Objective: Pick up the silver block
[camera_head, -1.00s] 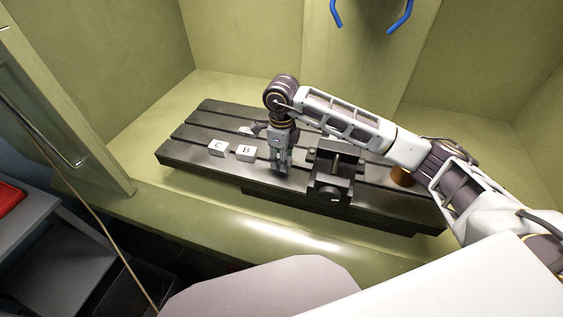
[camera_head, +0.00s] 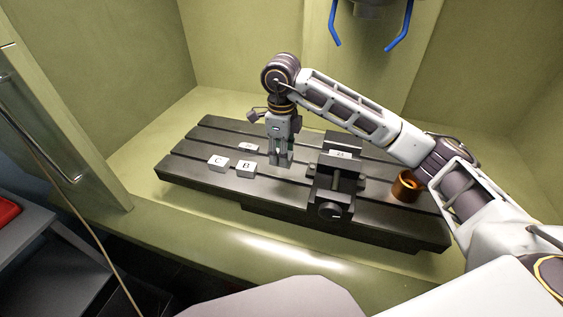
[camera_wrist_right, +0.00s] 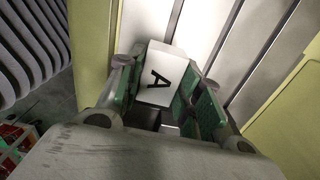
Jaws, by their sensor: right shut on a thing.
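My right gripper (camera_head: 282,157) hangs pointing down over the dark slotted plate (camera_head: 200,180), just left of the vise. In the head view the held block is mostly hidden by the fingers. White blocks marked C (camera_head: 218,163) and B (camera_head: 246,166) lie on the plate to the left of the gripper. Another pale block (camera_head: 248,147) lies behind them. My left gripper is out of view.
The dark vise (camera_head: 333,190) stands right of the gripper, with a pale marked block (camera_head: 340,154) at it. A copper-coloured ring or cup (camera_head: 406,187) stands at the plate's right end. Blue hooks (camera_head: 400,40) hang at the top. Yellow-green walls enclose the back and sides.

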